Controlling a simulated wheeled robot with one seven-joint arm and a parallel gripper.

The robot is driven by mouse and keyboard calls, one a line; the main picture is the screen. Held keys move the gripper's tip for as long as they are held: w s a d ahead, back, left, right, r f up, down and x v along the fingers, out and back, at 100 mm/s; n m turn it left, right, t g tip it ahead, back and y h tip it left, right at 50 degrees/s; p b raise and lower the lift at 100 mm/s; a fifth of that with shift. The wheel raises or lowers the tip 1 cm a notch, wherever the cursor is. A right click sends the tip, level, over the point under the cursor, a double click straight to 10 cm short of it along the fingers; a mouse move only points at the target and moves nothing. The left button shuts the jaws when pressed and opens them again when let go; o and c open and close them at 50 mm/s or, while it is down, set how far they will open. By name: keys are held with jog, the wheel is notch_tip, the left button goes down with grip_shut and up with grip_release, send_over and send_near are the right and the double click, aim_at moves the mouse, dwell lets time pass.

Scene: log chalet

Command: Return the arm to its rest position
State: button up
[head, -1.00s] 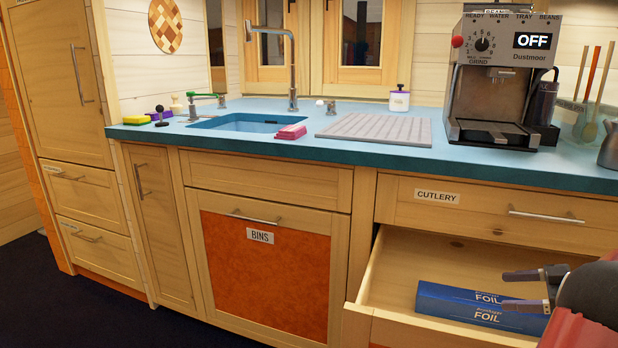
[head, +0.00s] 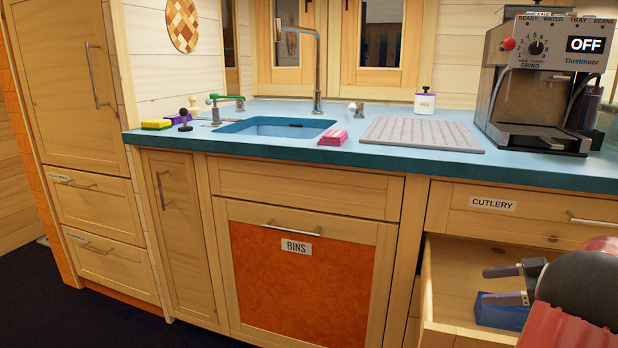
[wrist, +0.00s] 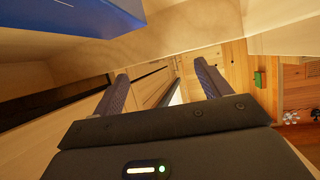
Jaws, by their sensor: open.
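My gripper (head: 488,285) is at the lower right of the head view, with its two dark fingers apart and nothing between them. It is over the open drawer (head: 458,285) under the cutlery drawer. A blue foil box (head: 500,316) lies in that drawer, partly hidden behind my gripper and arm. In the wrist view, my open gripper (wrist: 161,72) has clear space between its fingers. The blue box (wrist: 70,22) shows at the upper left there, apart from the fingers.
The blue worktop (head: 340,157) carries a sink (head: 275,127), a pink cloth (head: 333,138), a ridged drainer (head: 422,133) and a coffee machine (head: 540,95). The closed cutlery drawer (head: 530,228) is above the open one. The floor at left (head: 60,310) is clear.

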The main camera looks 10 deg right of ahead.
jog(key=s+a+r+m+g+h, duration=0.1)
jog(key=a+r+m+g+h, duration=0.15)
jog(key=a, duration=0.95)
jog(key=a+r+m+g+h, duration=0.1)
jog(key=a+m+g, duration=0.15)
jog(key=a, duration=0.85)
jog(key=s+a+f+m+t+h, duration=0.1)
jog(key=s+a+m+h, duration=0.1)
jog(key=s+a, duration=0.4)
jog(key=s+a+f+m+t+h, duration=0.1)
jog(key=s+a+f+m+h, duration=0.1)
jog(key=s+a+h, duration=0.2)
jog(key=shift+s+a+f, duration=0.15)
jog(key=shift+s+a, duration=1.15)
jog(key=shift+s, duration=0.1)
jog(key=shift+c, duration=0.2)
